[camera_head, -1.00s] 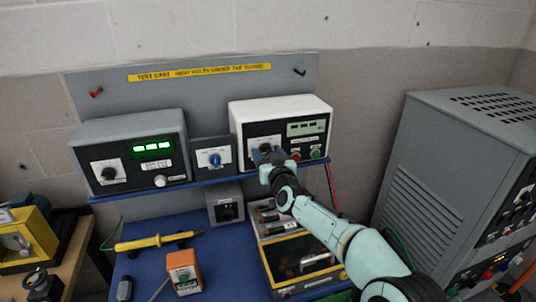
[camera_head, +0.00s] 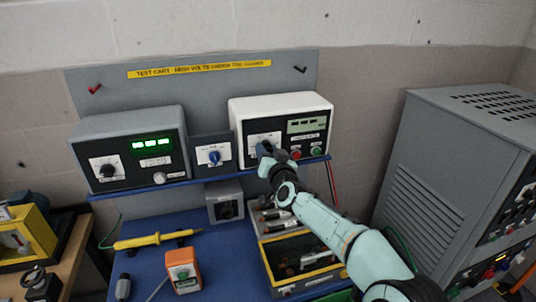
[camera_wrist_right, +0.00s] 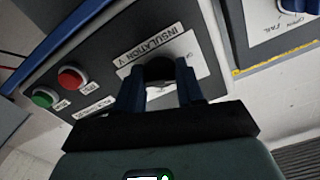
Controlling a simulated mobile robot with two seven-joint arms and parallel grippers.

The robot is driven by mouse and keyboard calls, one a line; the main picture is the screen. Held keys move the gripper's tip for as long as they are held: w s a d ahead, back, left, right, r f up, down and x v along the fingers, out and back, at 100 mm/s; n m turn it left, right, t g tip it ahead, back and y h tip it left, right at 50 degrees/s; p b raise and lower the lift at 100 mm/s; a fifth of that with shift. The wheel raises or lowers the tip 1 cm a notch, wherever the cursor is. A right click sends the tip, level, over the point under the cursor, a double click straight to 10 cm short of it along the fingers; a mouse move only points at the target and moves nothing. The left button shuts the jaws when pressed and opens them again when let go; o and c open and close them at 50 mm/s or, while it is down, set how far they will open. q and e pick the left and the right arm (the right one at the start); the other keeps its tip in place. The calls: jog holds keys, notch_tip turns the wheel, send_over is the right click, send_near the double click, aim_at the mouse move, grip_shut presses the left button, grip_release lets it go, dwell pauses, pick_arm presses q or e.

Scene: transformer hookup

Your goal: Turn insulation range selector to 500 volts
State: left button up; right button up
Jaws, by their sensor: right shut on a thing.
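The insulation tester is a white-topped box (camera_head: 280,104) with a dark front on the blue shelf. Its insulation range selector is a black knob (camera_wrist_right: 159,70) on a white plate marked "INSULATION V" (camera_wrist_right: 185,48) in the right wrist view. My right gripper (camera_head: 264,149) is at the tester's front and covers the knob in the head view. In the right wrist view its two blue fingers (camera_wrist_right: 160,82) are shut on the knob from both sides. The knob's pointer and most scale marks are hidden or too small to read. My left gripper is not in view.
A red button (camera_wrist_right: 71,79) and a green button (camera_wrist_right: 45,97) sit beside the selector plate. A small panel with a blue knob (camera_head: 214,157) and a grey meter with green digits (camera_head: 152,144) stand left of the tester. The blue shelf edge (camera_head: 205,181) runs below.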

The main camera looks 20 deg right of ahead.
jog(key=m+b, duration=0.1)
jog(key=m, duration=0.6)
jog(key=m+b, duration=0.1)
jog(key=m, duration=0.7)
jog(key=shift+a+r+m+b, duration=0.1)
jog(key=shift+r+m+b, duration=0.1)
jog(key=shift+m+b, duration=0.15)
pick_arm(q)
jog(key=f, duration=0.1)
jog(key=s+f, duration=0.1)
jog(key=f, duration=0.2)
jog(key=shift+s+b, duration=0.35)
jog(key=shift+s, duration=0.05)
pick_arm(e)
jog(key=m, duration=0.4)
jog(key=shift+r, duration=0.1)
jog(key=shift+m, duration=0.25)
jog(key=o, duration=1)
